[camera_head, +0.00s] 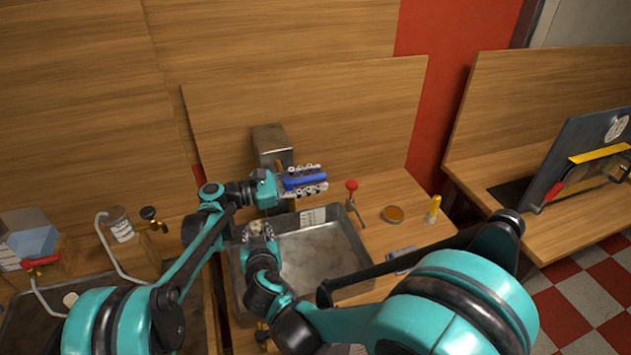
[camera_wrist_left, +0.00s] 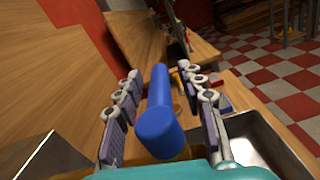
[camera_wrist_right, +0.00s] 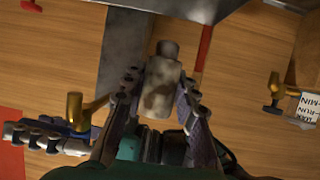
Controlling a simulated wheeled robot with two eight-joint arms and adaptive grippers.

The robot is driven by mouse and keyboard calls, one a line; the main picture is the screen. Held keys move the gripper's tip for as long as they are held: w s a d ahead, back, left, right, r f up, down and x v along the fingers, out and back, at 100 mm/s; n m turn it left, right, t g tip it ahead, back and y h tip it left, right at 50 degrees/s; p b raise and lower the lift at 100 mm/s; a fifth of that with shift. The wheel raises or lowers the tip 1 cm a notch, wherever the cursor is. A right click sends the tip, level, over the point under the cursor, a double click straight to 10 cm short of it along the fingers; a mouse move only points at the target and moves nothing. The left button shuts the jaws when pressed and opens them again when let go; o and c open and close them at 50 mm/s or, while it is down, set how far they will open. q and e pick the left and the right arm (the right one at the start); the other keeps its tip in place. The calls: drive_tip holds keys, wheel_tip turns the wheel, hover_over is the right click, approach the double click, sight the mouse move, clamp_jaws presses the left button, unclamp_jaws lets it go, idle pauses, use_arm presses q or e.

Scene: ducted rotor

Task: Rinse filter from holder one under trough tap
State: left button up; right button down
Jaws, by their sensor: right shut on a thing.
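My right gripper (camera_wrist_right: 155,95) is shut on a grey, mottled cylindrical filter (camera_wrist_right: 162,85). In the head view this filter (camera_head: 257,230) is small and partly hidden by the gripper, over the left back part of the metal trough (camera_head: 325,262). My left gripper (camera_head: 303,180) is open, with its fingers on both sides of a blue tap lever (camera_wrist_left: 158,120) above the trough's back edge. Gaps show between the lever and the fingers. The brass tap (camera_wrist_right: 75,108) shows beside this lever in the right wrist view. I cannot see any water running.
A grey metal post (camera_head: 270,142) stands behind the trough. A jar (camera_head: 117,226) and brass tap (camera_head: 150,214) are at left. Bench wood near the disc is clear.

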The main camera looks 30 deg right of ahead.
use_arm(q)
drive_tip(key=shift+s+d, duration=0.1)
drive_tip(key=shift+d, duration=0.25)
clamp_jaws()
drive_tip(key=g, duration=0.1)
drive_tip(key=m+g, duration=0.1)
drive_tip(key=s+m+g+y+p, duration=0.1)
drive_tip(key=shift+s+a+r, duration=0.1)
drive_tip(key=shift+a, duration=0.15)
drive_tip(key=shift+s+a+m+g+y, duration=0.1)
drive_tip(key=shift+s+m+g+y, duration=0.25)
drive_tip(key=shift+m+g, duration=0.35)
unclamp_jaws()
